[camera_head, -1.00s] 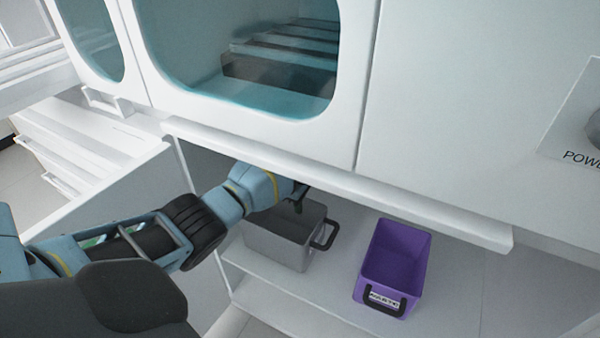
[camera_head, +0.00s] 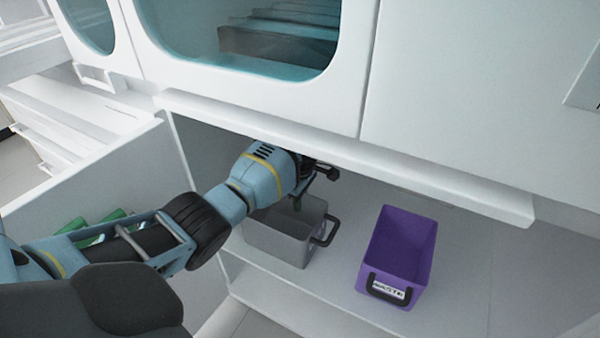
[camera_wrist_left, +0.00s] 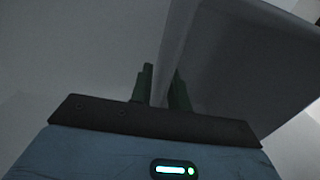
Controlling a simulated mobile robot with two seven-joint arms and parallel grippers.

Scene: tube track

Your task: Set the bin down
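The grey bin (camera_head: 272,243) is upright at the left of the lower shelf, with its dark handle facing right. I cannot tell whether its base touches the shelf. My left gripper (camera_head: 304,198) is at the bin's back rim. In the left wrist view the two dark green fingers (camera_wrist_left: 162,88) stand close together, one on each side of the bin's wall (camera_wrist_left: 238,65), and look shut on it. The purple bin (camera_head: 407,250) with a white label stands apart on the right. My right gripper is not in view.
The shelf (camera_head: 337,275) sits inside an open cabinet bay. An overhanging white ledge (camera_head: 440,190) runs above the bay, close to my left wrist. A white side panel (camera_head: 110,195) closes the left. Bare shelf lies between the bins.

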